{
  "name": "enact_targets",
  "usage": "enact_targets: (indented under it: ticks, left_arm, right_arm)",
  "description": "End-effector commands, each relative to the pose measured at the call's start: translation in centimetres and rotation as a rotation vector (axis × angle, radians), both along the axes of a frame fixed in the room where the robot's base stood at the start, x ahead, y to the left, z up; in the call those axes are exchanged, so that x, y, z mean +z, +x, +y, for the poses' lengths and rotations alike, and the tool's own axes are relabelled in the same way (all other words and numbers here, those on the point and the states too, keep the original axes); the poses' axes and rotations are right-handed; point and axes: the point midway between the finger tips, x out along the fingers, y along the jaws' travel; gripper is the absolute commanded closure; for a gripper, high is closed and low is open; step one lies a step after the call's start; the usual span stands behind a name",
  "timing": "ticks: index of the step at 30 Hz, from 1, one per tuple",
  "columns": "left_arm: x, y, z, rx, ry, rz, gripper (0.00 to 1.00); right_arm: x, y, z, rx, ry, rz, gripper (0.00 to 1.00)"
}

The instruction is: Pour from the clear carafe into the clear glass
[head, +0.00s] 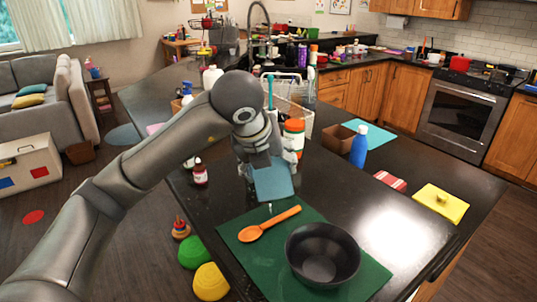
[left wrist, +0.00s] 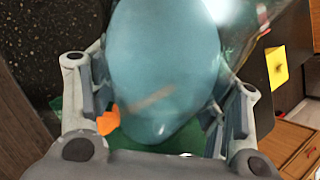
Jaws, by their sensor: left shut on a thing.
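My left gripper (head: 262,165) is shut on what looks like the clear carafe (head: 272,182), seen mainly as a teal, see-through body. It is held above the far edge of the green mat (head: 350,272) and looks tilted. In the left wrist view the teal body (left wrist: 165,60) fills the space between the fingers, with a clear edge at its right. A small pale streak shows just below it in the head view; I cannot tell what it is. I cannot clearly make out the clear glass. My right gripper is not in view.
An orange spoon (head: 268,224) and a black bowl (head: 322,256) are on the mat. A white-and-orange bottle (head: 293,135), a wire rack (head: 298,92) and a blue bottle (head: 359,147) stand beyond. The counter between bowl and block is clear.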

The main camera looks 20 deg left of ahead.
Motion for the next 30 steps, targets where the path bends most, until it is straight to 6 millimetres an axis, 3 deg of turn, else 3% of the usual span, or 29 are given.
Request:
enact_targets:
  ticks: [30]
  left_arm:
    - [0.1, -0.7, -0.7, 0.001, -0.203, 0.210, 0.77]
  right_arm:
    - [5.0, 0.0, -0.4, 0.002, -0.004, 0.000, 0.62]
